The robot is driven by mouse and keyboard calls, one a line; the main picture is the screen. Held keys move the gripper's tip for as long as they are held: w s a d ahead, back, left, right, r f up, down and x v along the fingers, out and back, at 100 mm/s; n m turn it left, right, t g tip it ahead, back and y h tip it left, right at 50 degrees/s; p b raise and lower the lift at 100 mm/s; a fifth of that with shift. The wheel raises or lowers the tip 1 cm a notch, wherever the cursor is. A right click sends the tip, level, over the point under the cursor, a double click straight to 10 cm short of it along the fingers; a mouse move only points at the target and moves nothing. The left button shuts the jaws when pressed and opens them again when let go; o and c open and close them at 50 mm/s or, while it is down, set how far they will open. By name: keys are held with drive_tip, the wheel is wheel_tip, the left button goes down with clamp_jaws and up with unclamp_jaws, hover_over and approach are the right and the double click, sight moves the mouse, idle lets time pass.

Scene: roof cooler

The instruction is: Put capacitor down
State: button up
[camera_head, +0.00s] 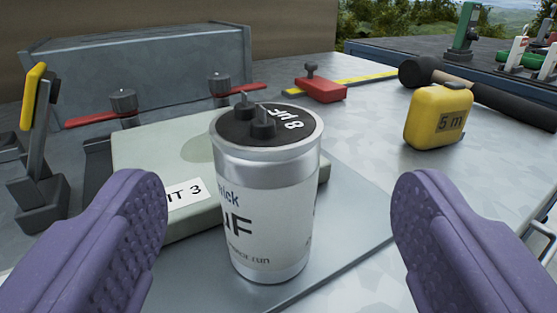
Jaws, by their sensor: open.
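The capacitor (268,195) is a silver can with a white label and a black top with two terminals. It stands upright in the middle of the view, on or just in front of a grey plate (345,225); its base shows near the plate's front edge. My gripper (278,220) is open, with one purple finger to the left of the capacitor and one to the right. Clear gaps show between both fingers and the can. The capacitor hides part of a pale box (150,150) behind it, which bears a label ending in "IT 3".
A yellow tape measure (437,116) stands at the right, before a black-headed hammer (425,72). A clamp with a yellow handle (34,95) stands at the left. Red clamps (320,89) and a grey metal block (150,70) lie behind.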

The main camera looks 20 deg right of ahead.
sight(262, 171)
drive_tip(key=x, duration=0.1)
drive_tip(key=b+x, duration=0.1)
drive_tip(key=x, duration=0.2)
drive_tip(key=shift+w+a+f, duration=0.2)
drive_tip(key=shift+w, duration=0.05)
drive_tip(key=shift+r, duration=0.15)
drive_tip(key=c, duration=1.4)
